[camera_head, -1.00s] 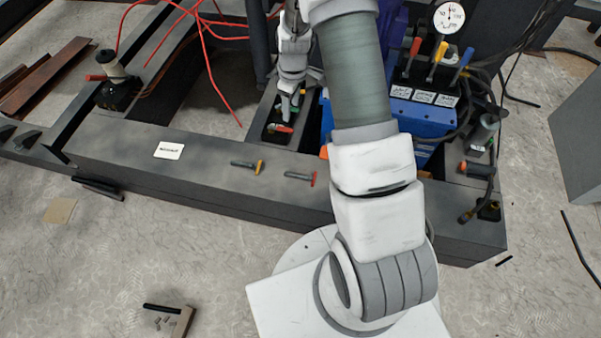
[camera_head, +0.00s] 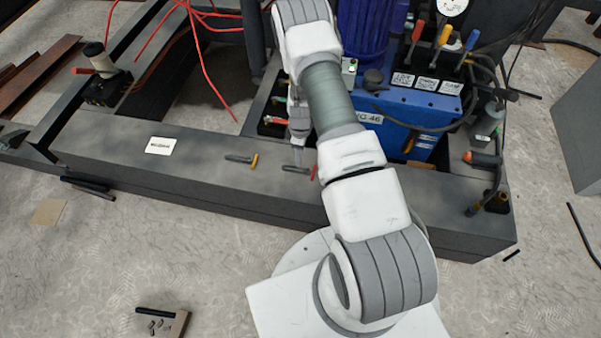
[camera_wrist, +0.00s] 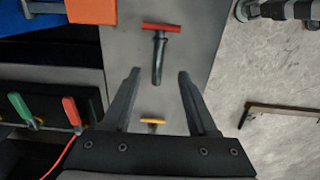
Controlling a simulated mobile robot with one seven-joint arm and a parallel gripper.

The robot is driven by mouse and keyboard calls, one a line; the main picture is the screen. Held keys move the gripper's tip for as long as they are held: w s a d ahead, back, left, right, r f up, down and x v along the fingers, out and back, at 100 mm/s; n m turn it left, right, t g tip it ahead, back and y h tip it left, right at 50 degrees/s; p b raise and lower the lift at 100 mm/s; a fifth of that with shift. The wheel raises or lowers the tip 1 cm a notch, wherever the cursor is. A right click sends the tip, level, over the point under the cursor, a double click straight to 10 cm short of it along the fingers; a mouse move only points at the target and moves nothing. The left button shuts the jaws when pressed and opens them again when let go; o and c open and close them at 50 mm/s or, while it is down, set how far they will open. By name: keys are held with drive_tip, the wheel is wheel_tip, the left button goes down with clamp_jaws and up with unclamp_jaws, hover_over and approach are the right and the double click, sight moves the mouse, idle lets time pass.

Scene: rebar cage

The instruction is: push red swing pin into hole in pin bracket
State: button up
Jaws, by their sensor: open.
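The red swing pin (camera_wrist: 158,52) lies on the flat top of the dark grey beam, a dark shaft with a red crossbar. In the head view the pin (camera_head: 297,169) lies close to my gripper (camera_head: 297,155), partly masked by the arm. In the wrist view my gripper (camera_wrist: 158,74) is open and empty, with its fingertips either side of the shaft's free end, just above or beside it; I cannot tell the height. The red crossbar lies beyond the fingertips. I cannot make out the pin bracket or its hole for certain.
A similar yellow-ended pin (camera_head: 240,159) lies on the beam (camera_head: 200,185) to the left. Red and green levers (camera_wrist: 70,112) stand in a recess beside the beam. A blue unit (camera_head: 437,122) with coloured levers stands behind. Red cables (camera_head: 205,65) hang at the back left.

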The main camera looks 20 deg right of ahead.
sight(300, 169)
wheel_tip(300, 169, down, 9)
drive_tip(key=b, duration=0.3)
drive_tip(key=shift+w+f, duration=0.1)
drive_tip(key=shift+f, duration=0.1)
clamp_jaws()
drive_tip(key=shift+d, duration=0.1)
idle(1.3)
